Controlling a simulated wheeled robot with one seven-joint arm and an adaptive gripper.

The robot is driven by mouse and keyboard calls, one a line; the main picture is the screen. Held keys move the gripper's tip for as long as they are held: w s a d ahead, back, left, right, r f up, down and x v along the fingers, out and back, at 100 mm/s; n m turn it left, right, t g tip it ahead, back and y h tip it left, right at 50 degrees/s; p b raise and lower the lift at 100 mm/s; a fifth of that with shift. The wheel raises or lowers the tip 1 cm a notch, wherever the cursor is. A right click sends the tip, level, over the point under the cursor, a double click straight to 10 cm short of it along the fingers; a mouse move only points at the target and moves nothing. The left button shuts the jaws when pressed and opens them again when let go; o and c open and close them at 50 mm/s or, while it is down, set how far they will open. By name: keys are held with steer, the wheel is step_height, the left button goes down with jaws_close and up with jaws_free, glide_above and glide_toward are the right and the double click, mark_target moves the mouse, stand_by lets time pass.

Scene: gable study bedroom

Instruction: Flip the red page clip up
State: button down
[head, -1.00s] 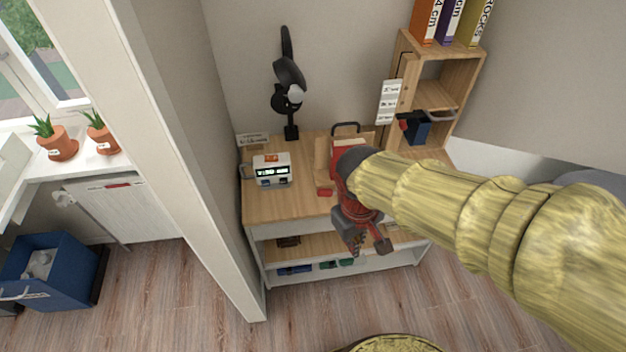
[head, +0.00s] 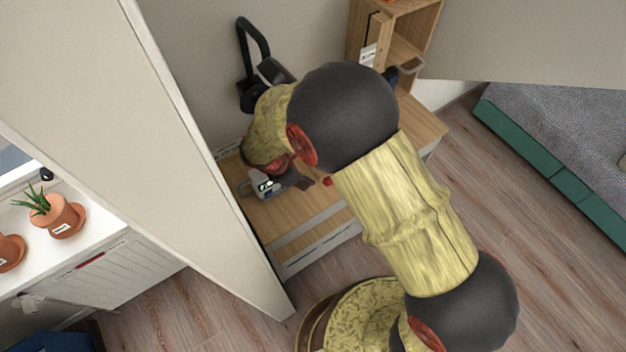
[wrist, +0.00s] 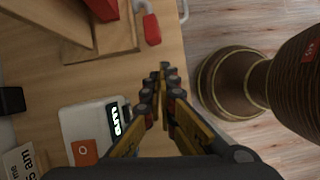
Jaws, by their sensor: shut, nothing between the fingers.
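The red clip (wrist: 152,28) lies at the top of the wrist view, beside a wooden stand (wrist: 105,35), with a pale grey strip attached to it. It looks low and lying down; its exact tilt is hard to tell. In the head view a small red spot (head: 328,181) on the desk appears to be the same clip. My gripper (wrist: 162,85) is shut and empty above the desk, apart from the clip, which lies beyond the fingertips in the wrist view. In the head view my arm hides the stand and most of the gripper.
A white device with a lit display (wrist: 98,125) sits on the desk left of my fingers; an orange patch is on it. The desk (head: 310,215) ends at its front edge near the fingers.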

mark_target(317, 193)
steer(key=shift+w+a+r+n, duration=0.1)
steer(key=shift+w+n, duration=0.2)
steer(key=shift+n, duration=0.6)
steer(key=b+x, duration=0.2)
steer(key=x, duration=0.8)
steer(key=shift+b, duration=0.4)
steer(key=shift+r, duration=0.1)
